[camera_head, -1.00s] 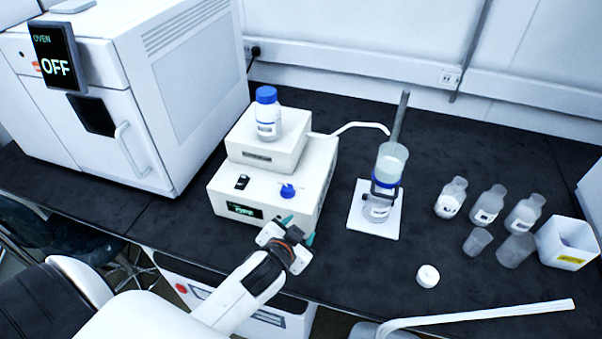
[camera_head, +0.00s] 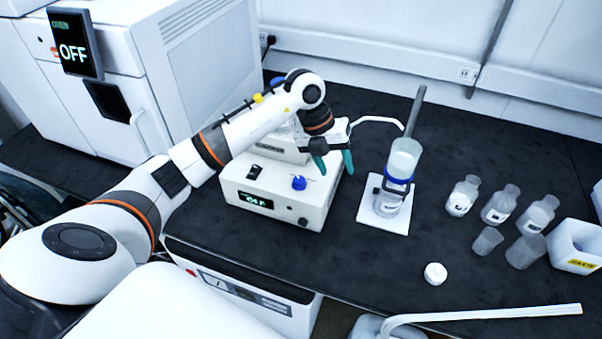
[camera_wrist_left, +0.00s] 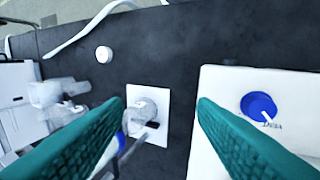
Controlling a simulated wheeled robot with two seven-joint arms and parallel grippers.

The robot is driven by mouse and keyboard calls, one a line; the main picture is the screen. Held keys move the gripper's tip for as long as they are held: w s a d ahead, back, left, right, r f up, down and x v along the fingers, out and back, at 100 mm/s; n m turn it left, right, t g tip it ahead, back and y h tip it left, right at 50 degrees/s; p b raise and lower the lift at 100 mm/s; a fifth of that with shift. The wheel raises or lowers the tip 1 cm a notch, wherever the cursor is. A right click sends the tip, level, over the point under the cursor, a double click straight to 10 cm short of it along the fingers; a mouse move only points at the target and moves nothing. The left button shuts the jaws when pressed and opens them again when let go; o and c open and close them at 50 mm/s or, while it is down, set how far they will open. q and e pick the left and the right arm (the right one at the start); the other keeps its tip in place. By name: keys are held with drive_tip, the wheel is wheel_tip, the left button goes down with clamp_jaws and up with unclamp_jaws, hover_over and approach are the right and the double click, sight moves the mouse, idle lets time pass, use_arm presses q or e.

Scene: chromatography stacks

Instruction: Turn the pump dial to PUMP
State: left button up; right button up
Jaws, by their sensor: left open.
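The white pump box (camera_head: 277,207) stands on the black bench, with a blue dial (camera_head: 299,183) and a small lit display (camera_head: 255,199) whose text is too small to read surely. In the left wrist view the blue dial (camera_wrist_left: 258,105) has a white pointer toward the lower right, beside a blurred label. My left gripper (camera_head: 333,163) is open and empty, its teal fingers pointing down, above and to the right of the dial in the head view. In the left wrist view the dial lies outside the fingers, beyond the right one. My right gripper is not in view.
A clamp stand with a glass column (camera_head: 403,160) stands right of the pump. Several bottles and beakers, a white bin (camera_head: 574,248) and a white cap (camera_head: 435,273) are farther right. An oven (camera_head: 110,100) reading OFF stands left. The bench front between pump and cap is clear.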

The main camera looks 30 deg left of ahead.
sight(299, 179)
use_arm(q)
drive_tip(key=a+r+n+g+y, duration=0.15)
drive_tip(key=a+y, duration=0.25)
drive_tip(key=a, duration=0.5)
drive_tip(key=f+p, duration=0.1)
drive_tip(key=f, duration=0.4)
drive_tip(key=f+p, duration=0.2)
drive_tip(key=f, duration=0.4)
drive_tip(key=shift+s+a, duration=0.1)
drive_tip(key=shift+s, duration=0.1)
drive_tip(key=shift+c, duration=0.3)
drive_tip(key=c, duration=0.9)
